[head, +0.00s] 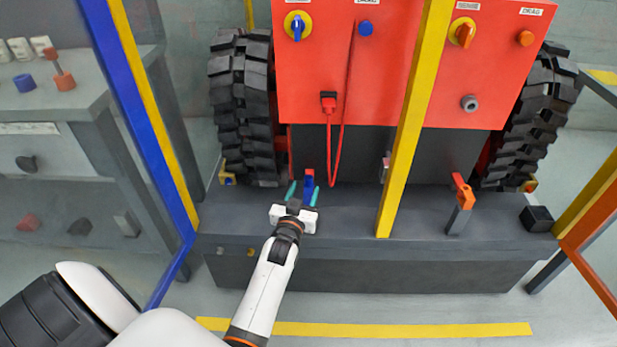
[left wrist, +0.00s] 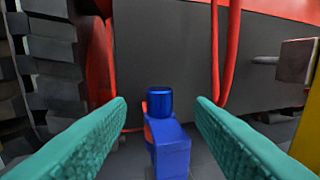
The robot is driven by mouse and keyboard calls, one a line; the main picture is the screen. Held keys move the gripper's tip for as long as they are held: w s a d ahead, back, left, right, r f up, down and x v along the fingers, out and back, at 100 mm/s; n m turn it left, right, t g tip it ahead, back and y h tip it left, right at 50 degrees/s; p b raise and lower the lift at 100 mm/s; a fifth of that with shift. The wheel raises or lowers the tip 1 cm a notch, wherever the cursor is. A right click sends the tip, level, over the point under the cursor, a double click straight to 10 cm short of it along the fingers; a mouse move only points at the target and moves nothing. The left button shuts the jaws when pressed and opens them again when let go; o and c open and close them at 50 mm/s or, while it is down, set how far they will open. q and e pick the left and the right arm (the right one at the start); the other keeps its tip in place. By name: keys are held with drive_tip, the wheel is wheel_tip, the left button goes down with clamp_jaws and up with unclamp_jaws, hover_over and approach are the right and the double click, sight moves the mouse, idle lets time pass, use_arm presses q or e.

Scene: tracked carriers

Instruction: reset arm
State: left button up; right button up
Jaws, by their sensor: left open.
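My left gripper (head: 303,192) reaches over the front of the dark platform (head: 350,210), with its teal fingers spread apart. In the left wrist view the two teal fingers (left wrist: 160,125) stand on either side of a blue upright lever (left wrist: 170,150) with a round blue top. No contact with it shows. The blue lever also shows in the head view (head: 309,182), partly hidden by the gripper. A second lever, with an orange head (head: 463,190) on a grey stem, stands farther right on the platform. My right gripper is not in view.
A red panel (head: 390,60) with knobs stands behind, between two black tracks (head: 245,110). A red cable (head: 333,170) hangs near the gripper. A yellow post (head: 400,150) rises to the gripper's right. A blue and yellow frame (head: 140,100) and a grey bench (head: 50,110) are left.

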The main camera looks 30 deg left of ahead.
use_arm(q)
drive_tip(key=v, duration=0.5)
drive_tip(key=shift+r+p, duration=0.35)
